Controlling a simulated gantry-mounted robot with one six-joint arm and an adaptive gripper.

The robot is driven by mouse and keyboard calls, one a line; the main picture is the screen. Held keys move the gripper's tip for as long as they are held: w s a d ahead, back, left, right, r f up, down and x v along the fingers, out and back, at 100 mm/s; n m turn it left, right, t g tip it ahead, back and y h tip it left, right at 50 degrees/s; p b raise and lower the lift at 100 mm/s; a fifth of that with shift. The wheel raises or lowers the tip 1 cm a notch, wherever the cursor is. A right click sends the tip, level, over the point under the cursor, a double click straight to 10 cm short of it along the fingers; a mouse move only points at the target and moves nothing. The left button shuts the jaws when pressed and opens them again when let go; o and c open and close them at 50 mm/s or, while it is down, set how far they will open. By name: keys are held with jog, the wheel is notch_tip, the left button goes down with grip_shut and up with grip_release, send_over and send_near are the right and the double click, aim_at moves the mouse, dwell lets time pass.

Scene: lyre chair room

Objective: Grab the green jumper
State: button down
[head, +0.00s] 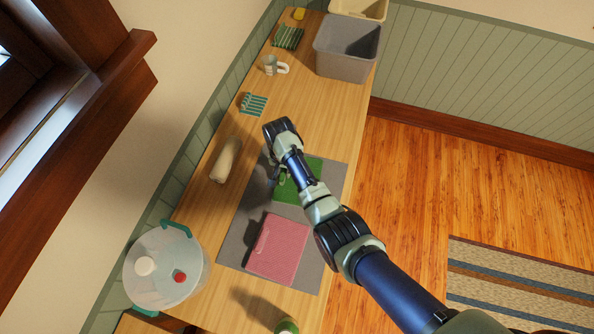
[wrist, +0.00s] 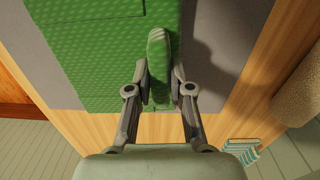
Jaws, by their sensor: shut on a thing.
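The green jumper (head: 313,170) lies flat and folded on a grey mat (head: 235,235), partly hidden by my arm in the head view. In the wrist view the green jumper (wrist: 90,45) fills the upper left, and a raised fold of it stands between my fingers. My gripper (wrist: 159,85) is shut on that fold, with one finger on each side. In the head view my gripper (head: 279,175) is at the jumper's left edge and its fingertips are mostly hidden.
A folded pink garment (head: 278,250) lies on the mat beside the green one. A cream roll (head: 226,160), a striped teal cloth (head: 253,104), a mug (head: 271,65) and a grey bin (head: 346,50) stand along the table. A clear drum (head: 165,265) is at lower left.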

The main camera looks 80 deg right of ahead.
dwell(0.3)
notch_tip(320, 180, up, 20)
jog(key=p, duration=0.7)
